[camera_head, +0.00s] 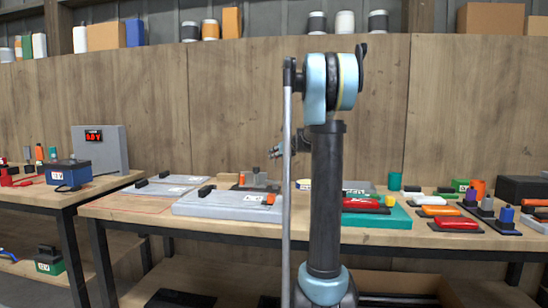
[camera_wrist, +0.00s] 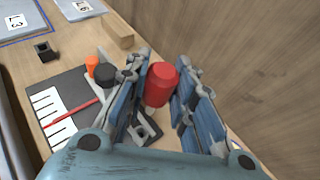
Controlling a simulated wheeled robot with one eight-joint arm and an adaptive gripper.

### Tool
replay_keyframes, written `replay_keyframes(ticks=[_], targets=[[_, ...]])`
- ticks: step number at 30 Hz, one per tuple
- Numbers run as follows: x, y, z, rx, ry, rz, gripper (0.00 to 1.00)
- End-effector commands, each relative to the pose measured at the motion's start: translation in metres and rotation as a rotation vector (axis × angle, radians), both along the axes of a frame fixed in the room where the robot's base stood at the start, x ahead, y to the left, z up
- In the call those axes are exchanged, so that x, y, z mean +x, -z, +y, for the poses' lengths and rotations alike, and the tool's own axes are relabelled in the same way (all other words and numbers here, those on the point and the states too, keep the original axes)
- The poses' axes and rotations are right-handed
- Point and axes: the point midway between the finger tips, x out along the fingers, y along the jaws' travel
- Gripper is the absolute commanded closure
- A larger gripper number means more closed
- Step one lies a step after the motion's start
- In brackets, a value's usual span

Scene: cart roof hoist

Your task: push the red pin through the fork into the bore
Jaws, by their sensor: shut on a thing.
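In the wrist view, my gripper (camera_wrist: 162,92) is closed around the head of the red pin (camera_wrist: 161,82), with one blue-grey finger on each side. Pale grey metal parts (camera_wrist: 141,128) show below and to the left of the pin; I cannot tell whether these are the fork. The pin's lower end and the bore are hidden by my fingers, so I cannot tell how the pin sits. In the head view, my own arm and a thin upright pole cover much of the area, and I cannot make out the pin there.
A dark plate with a white scale (camera_wrist: 50,112), a red pointer (camera_wrist: 75,115), a black knob (camera_wrist: 105,75) and an orange piece (camera_wrist: 92,65) lie left of the pin. A wooden block (camera_wrist: 117,31) stands beyond. The wooden wall (camera_wrist: 235,50) is close on the right.

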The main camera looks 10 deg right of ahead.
Motion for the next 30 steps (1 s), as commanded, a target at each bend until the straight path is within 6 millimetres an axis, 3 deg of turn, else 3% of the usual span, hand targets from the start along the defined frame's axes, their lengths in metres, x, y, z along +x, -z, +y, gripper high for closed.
replay_keyframes(ticks=[8,30], targets=[[-0.001,0.003,0.0,0.0,-0.002,0.0,1.0],[-0.001,0.054,-0.001,0.0,-0.001,0.0,1.0]])
